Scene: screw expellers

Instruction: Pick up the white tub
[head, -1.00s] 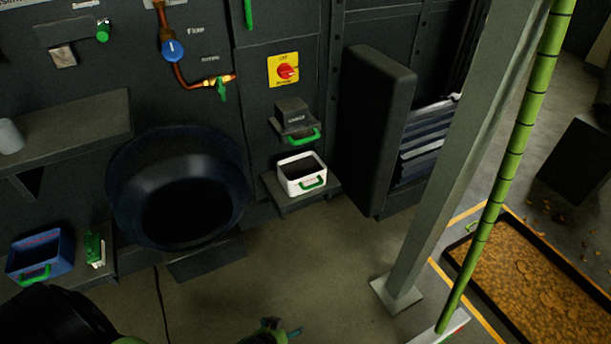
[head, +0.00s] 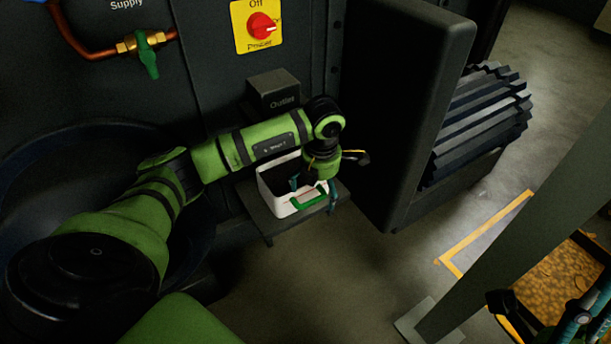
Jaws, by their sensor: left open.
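The white tub (head: 283,206) with a green handle (head: 309,199) stands upright on a small dark shelf below the block marked Outlet. My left gripper (head: 313,189) reaches in from the left and points down over the tub. Its teal-tipped fingers are open, one showing over the tub's inside and the other by the right end of the handle. Whether they touch the tub I cannot tell. My arm hides part of the tub's back rim. Part of my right gripper (head: 578,318) shows at the lower right edge, cut off by the frame.
The Outlet block (head: 273,91) sits just above and behind the tub. A tall dark panel (head: 408,110) stands close on the right. A large dark round basin (head: 40,170) is at the left. A grey post (head: 520,235) crosses the right side; floor between is clear.

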